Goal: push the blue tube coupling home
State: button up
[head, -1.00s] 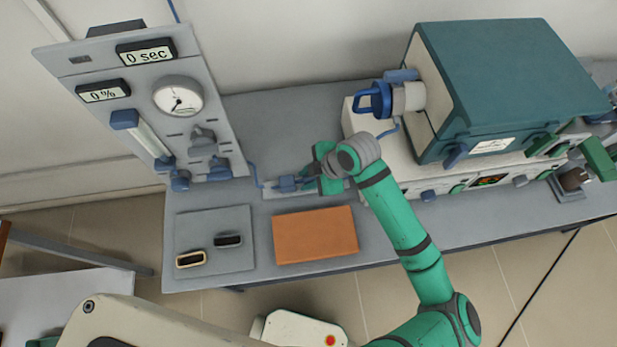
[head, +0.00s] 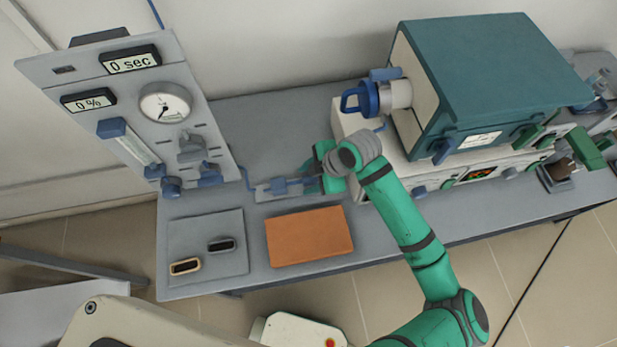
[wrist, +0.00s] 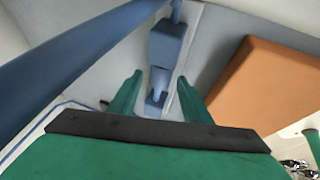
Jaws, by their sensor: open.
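The blue tube coupling (head: 281,187) lies on a small pale plate on the bench, between the grey panel and my gripper. In the wrist view it shows as a blue block (wrist: 166,43) with a narrower blue part below it, running down between my fingers. My gripper (wrist: 158,88) is open, its two green fingers on either side of that narrower part with gaps visible. In the head view my gripper (head: 322,180) is at the right end of the coupling, partly hidden by my wrist. Whether the coupling's halves are fully seated cannot be told.
The grey panel (head: 195,125) with gauge and displays stands left. An orange slab (head: 310,237) lies in front of the coupling. A grey mat (head: 205,225) holds two small oblong rings. The teal furnace (head: 490,85) stands right. A thick blue tube (wrist: 65,55) crosses the wrist view's left.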

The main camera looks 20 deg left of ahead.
jog(key=v, duration=1)
jog(key=shift+d+r, duration=0.2)
jog(key=shift+r, duration=0.15)
